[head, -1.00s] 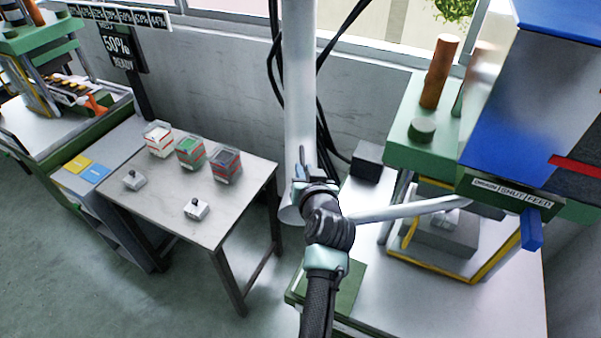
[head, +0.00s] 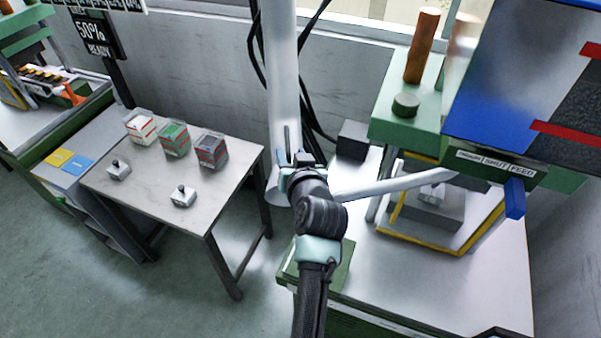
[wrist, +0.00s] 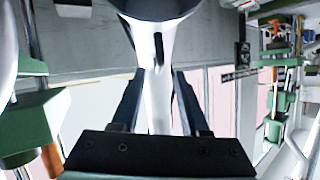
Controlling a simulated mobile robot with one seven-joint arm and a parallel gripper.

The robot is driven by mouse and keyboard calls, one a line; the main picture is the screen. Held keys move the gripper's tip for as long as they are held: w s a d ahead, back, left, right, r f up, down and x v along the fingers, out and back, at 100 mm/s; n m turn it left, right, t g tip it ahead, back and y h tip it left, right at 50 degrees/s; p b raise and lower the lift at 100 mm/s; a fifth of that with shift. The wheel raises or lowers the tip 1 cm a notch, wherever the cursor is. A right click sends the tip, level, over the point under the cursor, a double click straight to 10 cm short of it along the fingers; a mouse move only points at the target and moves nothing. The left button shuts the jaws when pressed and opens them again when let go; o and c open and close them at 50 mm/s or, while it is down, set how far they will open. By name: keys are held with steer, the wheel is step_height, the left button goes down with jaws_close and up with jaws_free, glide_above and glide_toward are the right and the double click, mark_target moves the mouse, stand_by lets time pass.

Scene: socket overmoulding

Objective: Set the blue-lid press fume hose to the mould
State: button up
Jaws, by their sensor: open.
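The fume hose (head: 283,65) is a pale vertical pipe that flares at its lower end. My gripper (head: 290,150) is at the pipe just above the flare. In the wrist view my gripper (wrist: 158,80) is open, with one dark finger on each side of the hose (wrist: 156,100). The flare fills the top of that view; whether the fingers touch the pipe cannot be told. The blue-lid press (head: 500,105) stands at right. A grey block that looks like its mould (head: 428,208) sits inside the yellow-edged frame.
A pale tube (head: 390,186) slopes from beside my gripper to the press. Dark cables (head: 258,60) hang behind the hose. A side table (head: 150,185) at left holds several small boxes and parts. A black box (head: 352,140) stands near the wall.

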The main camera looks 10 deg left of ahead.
steer(key=b+v, duration=0.2)
steer(key=v, duration=0.8)
steer(key=shift+s, duration=0.2)
steer(key=shift+c, duration=0.3)
